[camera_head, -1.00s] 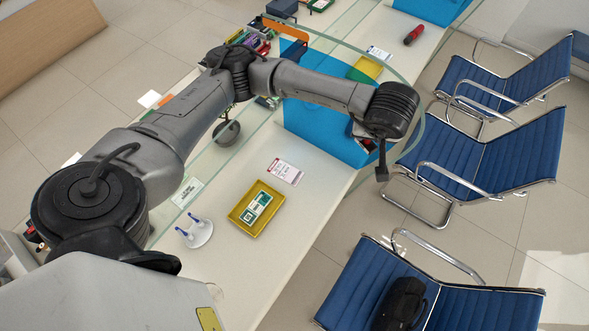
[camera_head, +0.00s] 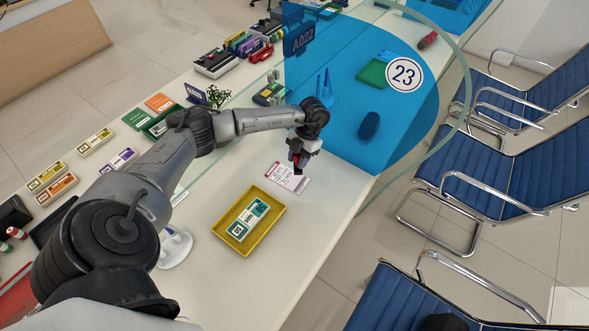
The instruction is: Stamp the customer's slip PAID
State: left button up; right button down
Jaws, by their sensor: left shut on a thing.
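A white slip with a red band (camera_head: 286,178) lies flat on the customer side of the counter, just behind the yellow tray. My left gripper (camera_head: 298,170) is directly above or beside the slip's right part, pointing down. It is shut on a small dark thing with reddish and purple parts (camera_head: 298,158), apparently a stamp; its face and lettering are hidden. I cannot tell whether it touches the slip. Several coloured stamps (camera_head: 250,46) stand at the back of the counter. My right gripper is out of view.
A yellow tray (camera_head: 228,237) holding green-and-white packs is close in front of the slip. A blue divider panel marked 23 (camera_head: 345,140) and a curved clear glass edge (camera_head: 466,110) stand behind and to the right. Bare counter (camera_head: 325,190) lies right of the slip.

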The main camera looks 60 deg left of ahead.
pick_arm(q)
jog(key=shift+s+a+f+n+b, duration=0.2)
jog(key=shift+a+f+n, duration=0.15)
jog(key=shift+f, duration=0.2)
jog(key=shift+s+a+f+n+b, duration=0.2)
jog(key=shift+f+n, duration=0.15)
jog(key=shift+f, duration=0.15)
jog(key=b, duration=0.4)
send_near(291, 186)
jog(key=shift+s+d+f, duration=0.1)
jog(key=shift+s+f, duration=0.7)
jog(key=shift+f, duration=0.2)
jog(key=shift+f+b, duration=0.35)
jog(key=shift+f, duration=0.35)
jog(key=shift+f+b, duration=0.15)
jog(key=shift+b, duration=0.15)
jog(key=shift+f, duration=0.1)
dwell(0.3)
